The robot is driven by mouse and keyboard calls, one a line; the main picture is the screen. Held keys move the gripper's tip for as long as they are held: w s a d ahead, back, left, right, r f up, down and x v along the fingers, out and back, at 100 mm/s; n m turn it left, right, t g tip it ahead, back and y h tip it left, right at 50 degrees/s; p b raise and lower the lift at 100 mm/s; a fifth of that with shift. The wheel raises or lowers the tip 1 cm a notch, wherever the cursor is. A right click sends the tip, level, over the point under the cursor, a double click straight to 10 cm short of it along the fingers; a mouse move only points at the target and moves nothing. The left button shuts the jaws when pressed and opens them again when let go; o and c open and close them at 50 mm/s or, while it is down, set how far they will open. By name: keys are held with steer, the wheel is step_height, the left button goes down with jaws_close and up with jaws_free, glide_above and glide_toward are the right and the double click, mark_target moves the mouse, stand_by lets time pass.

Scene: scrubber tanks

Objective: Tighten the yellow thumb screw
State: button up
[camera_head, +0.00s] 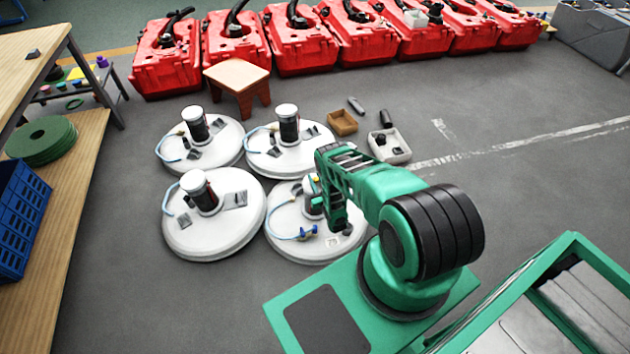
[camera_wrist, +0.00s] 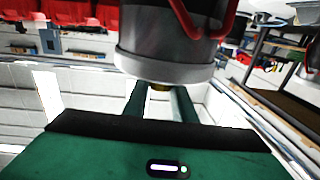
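In the wrist view, a small yellow piece (camera_wrist: 158,87), likely the thumb screw, shows just under the grey collar (camera_wrist: 165,68) of a dark cylinder. The two green fingers of my gripper (camera_wrist: 159,92) stand apart, one on each side of it. Whether they touch it cannot be told, and most of the screw is hidden by the collar. In the head view, my green arm reaches over the front right white round tank lid (camera_head: 285,245) and covers much of its cylinder. A tiny yellow spot (camera_head: 316,178) shows beside the arm there.
Three similar white lids with cylinders stand close by, such as the front left one (camera_head: 235,228). A blue fitting (camera_head: 306,232) lies on the front right lid. A stool (camera_head: 237,78), brown box (camera_head: 342,122) and grey tray (camera_head: 390,148) stand behind.

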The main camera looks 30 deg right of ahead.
steer(key=shift+m+g+h, duration=0.3)
steer(key=shift+m+h, duration=0.5)
steer(key=shift+h, duration=0.4)
steer(key=shift+c, duration=0.2)
steer(key=o, duration=1.1)
